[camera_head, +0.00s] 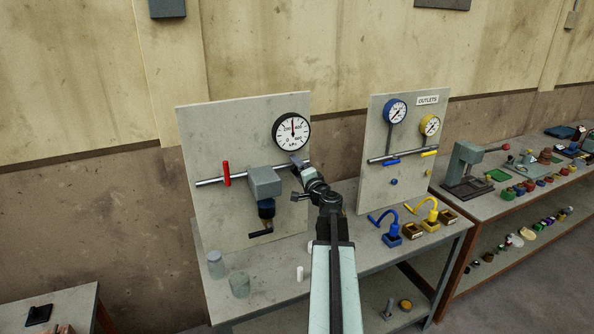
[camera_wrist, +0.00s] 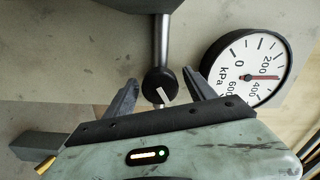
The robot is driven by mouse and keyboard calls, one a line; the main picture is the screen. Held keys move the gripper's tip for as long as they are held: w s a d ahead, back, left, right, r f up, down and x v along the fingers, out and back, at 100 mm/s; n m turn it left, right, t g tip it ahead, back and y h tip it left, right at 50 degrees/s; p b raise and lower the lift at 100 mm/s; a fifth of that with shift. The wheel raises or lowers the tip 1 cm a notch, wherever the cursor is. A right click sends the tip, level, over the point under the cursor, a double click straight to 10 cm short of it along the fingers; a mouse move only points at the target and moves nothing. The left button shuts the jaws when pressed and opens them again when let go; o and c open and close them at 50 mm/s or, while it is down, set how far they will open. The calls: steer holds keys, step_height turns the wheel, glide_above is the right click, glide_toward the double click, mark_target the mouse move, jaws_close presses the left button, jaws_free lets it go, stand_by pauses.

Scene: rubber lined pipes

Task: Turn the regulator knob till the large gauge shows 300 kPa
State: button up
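The large gauge (camera_head: 291,131) is a white dial with a black rim, marked 0 to 600 kPa. Its red needle points between 200 and 400, close to midway, in both views; the gauge in the wrist view (camera_wrist: 248,66) appears turned sideways. The regulator knob (camera_wrist: 158,88) is round and black with a white pointer line, in front of a grey pipe. My gripper (camera_wrist: 161,75) is open, one finger on each side of the knob, with gaps visible. In the head view my gripper (camera_head: 299,163) is at the pipe below the gauge and hides the knob.
An outlets panel (camera_head: 376,190) with two small gauges stands to the right. Jars (camera_head: 216,264) and locks (camera_head: 391,238) sit on the bench.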

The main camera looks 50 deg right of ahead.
steer(key=shift+s, duration=0.1)
steer(key=v, duration=0.7)
steer(key=shift+s, duration=0.25)
steer(key=shift+a, duration=0.1)
